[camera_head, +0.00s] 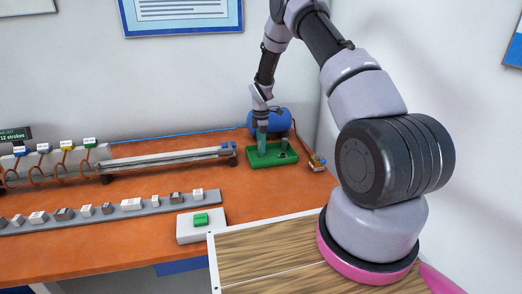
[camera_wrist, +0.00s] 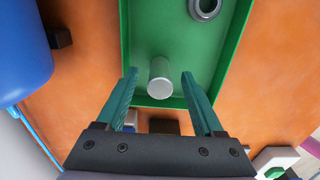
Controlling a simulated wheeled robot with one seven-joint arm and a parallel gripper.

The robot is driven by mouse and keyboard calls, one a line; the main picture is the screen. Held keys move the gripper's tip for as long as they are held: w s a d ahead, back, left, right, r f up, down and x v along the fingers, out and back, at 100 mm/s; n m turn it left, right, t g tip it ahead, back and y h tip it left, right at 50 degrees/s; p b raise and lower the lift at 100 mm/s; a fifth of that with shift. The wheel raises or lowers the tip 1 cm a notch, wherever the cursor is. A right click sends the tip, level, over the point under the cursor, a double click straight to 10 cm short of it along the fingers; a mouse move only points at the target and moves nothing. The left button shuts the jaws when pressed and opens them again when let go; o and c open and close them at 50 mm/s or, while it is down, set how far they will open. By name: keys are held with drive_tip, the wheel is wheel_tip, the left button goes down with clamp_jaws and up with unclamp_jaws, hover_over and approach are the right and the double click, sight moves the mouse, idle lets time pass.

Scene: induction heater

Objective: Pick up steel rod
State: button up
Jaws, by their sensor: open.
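In the wrist view a silver-grey metal cylinder (camera_wrist: 160,84), which looks like the steel rod, stands in a green tray (camera_wrist: 150,30). My gripper (camera_wrist: 159,74) is open, with one teal finger on each side of the cylinder in the picture. A gap shows on both sides, and I cannot tell how far down the fingertips reach. A second metal piece with a dark ring (camera_wrist: 205,10) is at the top edge. In the head view my gripper (camera_head: 262,146) points down over the green tray (camera_head: 288,163) and hides part of it.
A blue cylindrical tank (camera_head: 284,121) lies behind the tray and shows at the wrist view's left edge. A metal rail (camera_head: 165,159) lies to the left on the orange table (camera_head: 130,236). A white box with a green top (camera_head: 201,228) stands nearer the front.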

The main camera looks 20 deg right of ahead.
clamp_jaws()
drive_tip(key=shift+r, duration=0.15)
